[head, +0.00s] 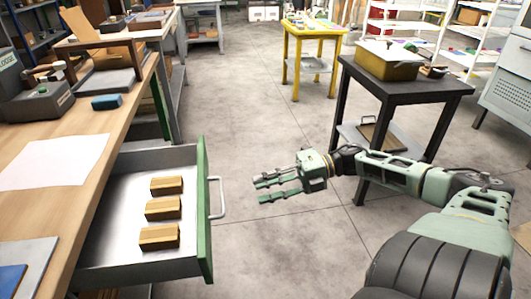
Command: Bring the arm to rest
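My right gripper (273,189) is stretched out over the bare floor, to the right of the open drawer. Its green fingers point left and are apart, with nothing between them. It does not touch the drawer or its handle. My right arm comes in from the lower right. My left gripper is not in the head view. The drawer (110,258) is pulled out from the workbench and has a green front with a metal handle (218,197). Three wooden brush-like blocks (163,208) lie in a row inside it.
The wooden workbench (121,125) on the left bears a white sheet (55,163), a blue block (107,102) and grey equipment. A black table (420,91) with a yellow box (385,63) stands at right, behind my arm. A yellow table (313,29) stands farther back. The middle floor is clear.

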